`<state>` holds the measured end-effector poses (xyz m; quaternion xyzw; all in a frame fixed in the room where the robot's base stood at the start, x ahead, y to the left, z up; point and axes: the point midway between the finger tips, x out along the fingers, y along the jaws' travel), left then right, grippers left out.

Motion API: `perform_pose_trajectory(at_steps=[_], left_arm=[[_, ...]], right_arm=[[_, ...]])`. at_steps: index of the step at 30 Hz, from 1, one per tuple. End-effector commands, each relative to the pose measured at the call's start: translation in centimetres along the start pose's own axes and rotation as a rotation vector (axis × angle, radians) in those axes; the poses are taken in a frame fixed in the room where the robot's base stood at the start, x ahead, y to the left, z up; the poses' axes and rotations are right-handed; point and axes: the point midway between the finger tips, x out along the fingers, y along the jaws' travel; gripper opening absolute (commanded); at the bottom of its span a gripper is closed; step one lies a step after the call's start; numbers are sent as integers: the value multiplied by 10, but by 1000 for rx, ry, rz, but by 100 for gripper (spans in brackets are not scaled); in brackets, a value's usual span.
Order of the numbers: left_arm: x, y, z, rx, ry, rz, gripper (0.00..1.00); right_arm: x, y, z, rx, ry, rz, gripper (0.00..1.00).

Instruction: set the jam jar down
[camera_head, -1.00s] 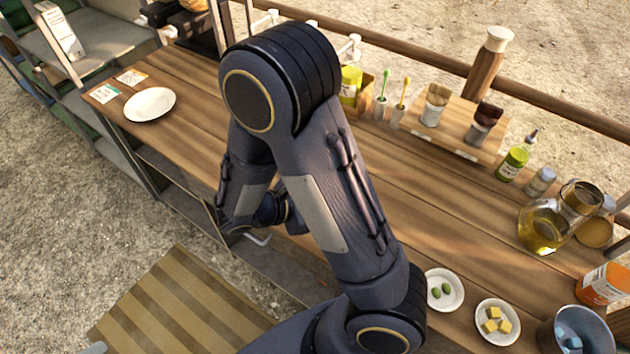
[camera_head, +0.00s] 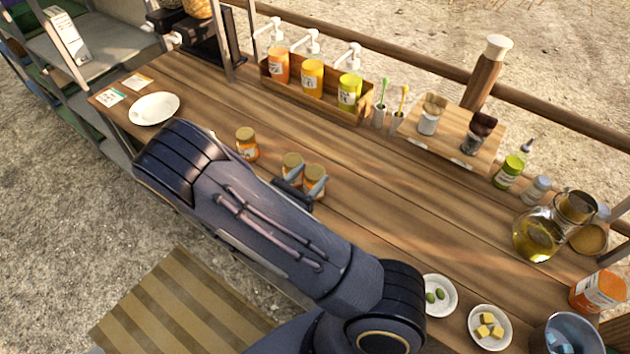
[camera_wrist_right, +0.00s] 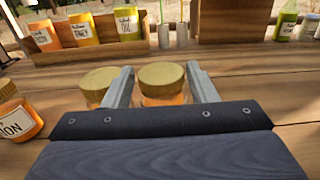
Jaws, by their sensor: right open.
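Several amber jars with gold lids stand on the wooden counter. One jam jar (camera_head: 316,172) is upright between the fingers of my right gripper (camera_head: 308,180); in the right wrist view the same jar (camera_wrist_right: 163,78) shows between the open fingers (camera_wrist_right: 162,88). A second jar (camera_head: 291,161) stands just outside the left finger; it also shows in the right wrist view (camera_wrist_right: 98,80). A third jar (camera_head: 246,144) stands apart to the left. The lower parts of the nearer jars are hidden by my gripper. My left gripper is not in view.
A white plate (camera_head: 154,108) lies at the left. Small bowls (camera_head: 489,327) and a glass jug (camera_head: 540,235) stand at the right. The counter's middle right is clear.

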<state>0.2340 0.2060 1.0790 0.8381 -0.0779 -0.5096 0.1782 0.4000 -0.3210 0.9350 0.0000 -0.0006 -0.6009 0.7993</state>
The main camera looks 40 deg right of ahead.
Motion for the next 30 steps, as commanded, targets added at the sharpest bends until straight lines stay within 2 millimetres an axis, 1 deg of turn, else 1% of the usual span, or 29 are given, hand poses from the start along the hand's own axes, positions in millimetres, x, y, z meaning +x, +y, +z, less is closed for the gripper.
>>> perform_pose_trajectory(at_steps=[1,3,10,22,30], left_arm=[[-2,1,-1,0,0,0,76],[-3,1,-1,0,0,0,76],[-2,1,-1,0,0,0,76],[-2,1,-1,0,0,0,76],[-2,1,-1,0,0,0,76]], right_arm=[[5,0,1,-1,0,-1,52],[9,0,0,-1,0,-1,52],[10,0,-1,0,1,0,52],[10,0,0,0,1,0,0],[10,0,1,1,0,0,0]])
